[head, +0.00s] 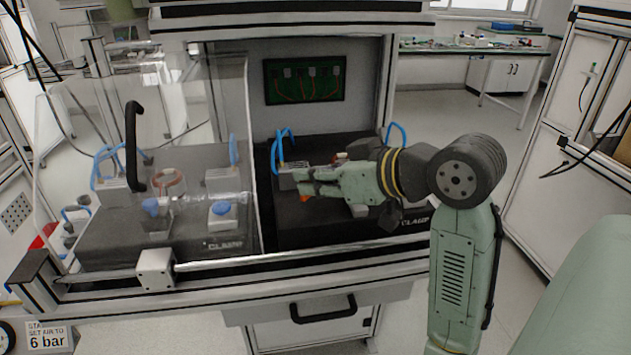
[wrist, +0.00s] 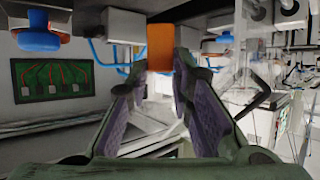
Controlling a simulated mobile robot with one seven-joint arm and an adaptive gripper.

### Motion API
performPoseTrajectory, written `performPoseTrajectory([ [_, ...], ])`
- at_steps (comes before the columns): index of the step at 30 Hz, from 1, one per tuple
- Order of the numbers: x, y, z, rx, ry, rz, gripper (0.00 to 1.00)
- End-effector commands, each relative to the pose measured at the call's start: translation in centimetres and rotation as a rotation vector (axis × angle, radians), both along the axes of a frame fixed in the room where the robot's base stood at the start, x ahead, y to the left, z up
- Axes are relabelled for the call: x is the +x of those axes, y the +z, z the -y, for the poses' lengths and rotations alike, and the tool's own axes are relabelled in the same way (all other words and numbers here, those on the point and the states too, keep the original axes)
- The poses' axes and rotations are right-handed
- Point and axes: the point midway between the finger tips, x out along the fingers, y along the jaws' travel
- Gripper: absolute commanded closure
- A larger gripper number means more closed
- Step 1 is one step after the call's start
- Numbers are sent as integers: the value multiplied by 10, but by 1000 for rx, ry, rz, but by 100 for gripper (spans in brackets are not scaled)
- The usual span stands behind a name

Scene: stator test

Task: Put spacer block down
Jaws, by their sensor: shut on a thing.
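The spacer block looks to be the orange piece (wrist: 160,44) between my fingertips in the wrist view. Only a small orange patch (head: 306,190) of it shows in the head view, below the fingertips. My gripper (head: 304,181) is shut on it and reaches in from the right over the right black clamp base (head: 300,238). In the wrist view (wrist: 162,72) the fingers stand on both sides of the block's end. That view is turned, with the fixtures hanging from the top. I cannot tell whether the block touches the base.
A grey fixture block (head: 291,176) with blue hoses (head: 279,147) stands beside the fingertips. A clear guard (head: 190,110) with a black handle (head: 132,145) covers the left station, where a blue button (head: 221,208) shows. A green board (head: 304,80) hangs on the back wall.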

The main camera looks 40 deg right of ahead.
Motion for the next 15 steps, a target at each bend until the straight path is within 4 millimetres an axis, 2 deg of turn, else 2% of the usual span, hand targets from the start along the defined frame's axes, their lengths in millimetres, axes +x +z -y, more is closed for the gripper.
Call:
performPoseTrajectory([
  [6, 18, -1, 11, 1, 1, -2, 91],
  [12, 16, -32, 11, 3, -1, 0, 91],
  [15, 16, -37, 11, 0, -1, 1, 91],
])
